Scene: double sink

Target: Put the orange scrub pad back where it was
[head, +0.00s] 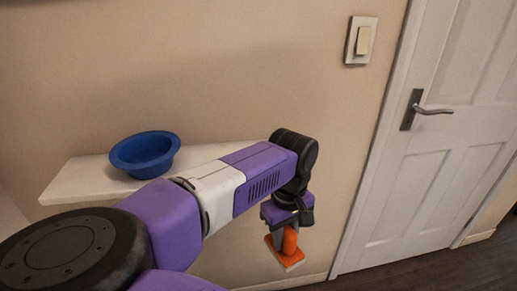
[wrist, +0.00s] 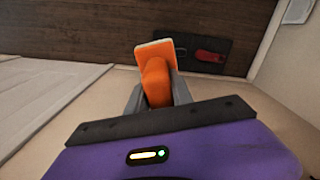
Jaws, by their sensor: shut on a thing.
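The orange scrub pad (head: 287,262) hangs below my gripper (head: 286,238) in the head view, in front of the wall and left of the door. It has an orange grip and a flat base with a pale layer. In the wrist view, my gripper (wrist: 155,92) is shut on the grip of the orange scrub pad (wrist: 155,57), with a grey finger on each side. The pad is held in the air, with the dark floor below it.
A white door (head: 440,150) is at right. A dark mat (wrist: 225,55) with a red item (wrist: 210,56) lies on the floor (wrist: 60,40).

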